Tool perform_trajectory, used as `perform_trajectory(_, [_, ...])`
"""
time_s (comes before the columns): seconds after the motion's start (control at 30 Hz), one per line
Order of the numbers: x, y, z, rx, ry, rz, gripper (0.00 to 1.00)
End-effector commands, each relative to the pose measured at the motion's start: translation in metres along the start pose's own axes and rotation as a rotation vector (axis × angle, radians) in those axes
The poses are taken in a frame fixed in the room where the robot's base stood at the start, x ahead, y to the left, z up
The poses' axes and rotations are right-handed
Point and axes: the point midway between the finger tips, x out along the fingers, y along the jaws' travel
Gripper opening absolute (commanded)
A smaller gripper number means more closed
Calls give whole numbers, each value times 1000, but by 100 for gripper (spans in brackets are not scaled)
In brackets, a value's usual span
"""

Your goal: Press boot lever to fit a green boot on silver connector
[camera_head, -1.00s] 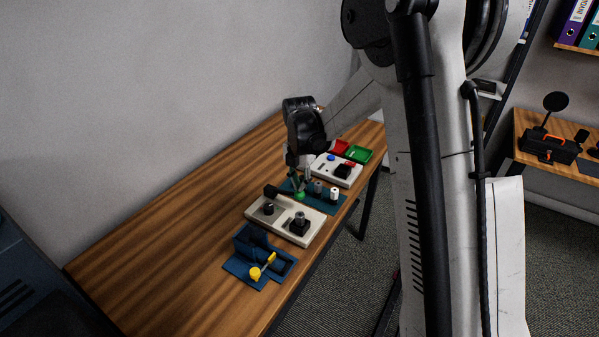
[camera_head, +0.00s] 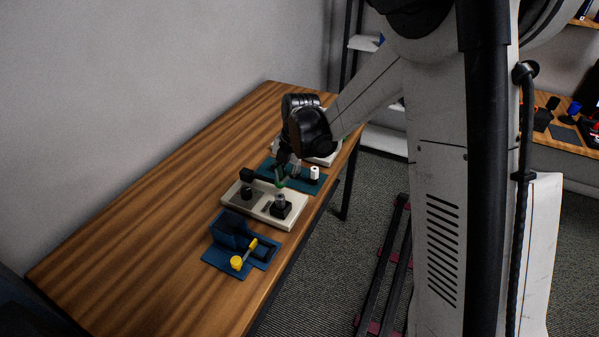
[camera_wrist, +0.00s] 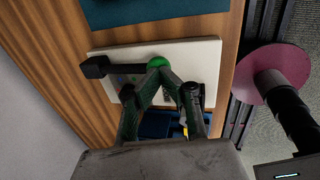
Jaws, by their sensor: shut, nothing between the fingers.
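The boot lever is a black bar from a black pivot block (camera_wrist: 97,67) to a round green knob (camera_wrist: 157,62) in the wrist view. In the head view the green knob (camera_head: 280,185) shows just under my gripper (camera_head: 281,179). My gripper (camera_wrist: 159,72) is shut and empty, its fingertips together at the knob; contact is hard to tell. The lever is mounted on a cream base plate (camera_head: 285,225). On that plate a black block (camera_head: 281,210) bears a small silver-grey piece (camera_head: 280,198), likely the silver connector. No separate green boot can be made out.
A blue fixture with a yellow-knobbed lever (camera_head: 238,262) lies nearer the camera. Behind the cream plate, a teal mat (camera_head: 314,187) bears a white cylinder (camera_head: 315,173). A light panel (camera_head: 330,159) is partly behind my gripper. The wooden table (camera_head: 140,250) is clear at left.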

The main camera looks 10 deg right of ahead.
Motion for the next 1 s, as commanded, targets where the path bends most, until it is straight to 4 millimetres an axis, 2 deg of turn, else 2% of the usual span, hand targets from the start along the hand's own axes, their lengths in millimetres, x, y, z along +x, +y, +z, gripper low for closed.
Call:
perform_trajectory(0.03, [10,1,-5,-10,2,16,0])
perform_trajectory(0.2, [19,-2,-8,-15,3,27,0])
perform_trajectory(0.7, [19,-4,-7,-15,3,25,0])
perform_trajectory(0.87, [9,-4,-8,-15,3,25,0])
perform_trajectory(1.0, [-15,-6,-8,-15,3,26,0])
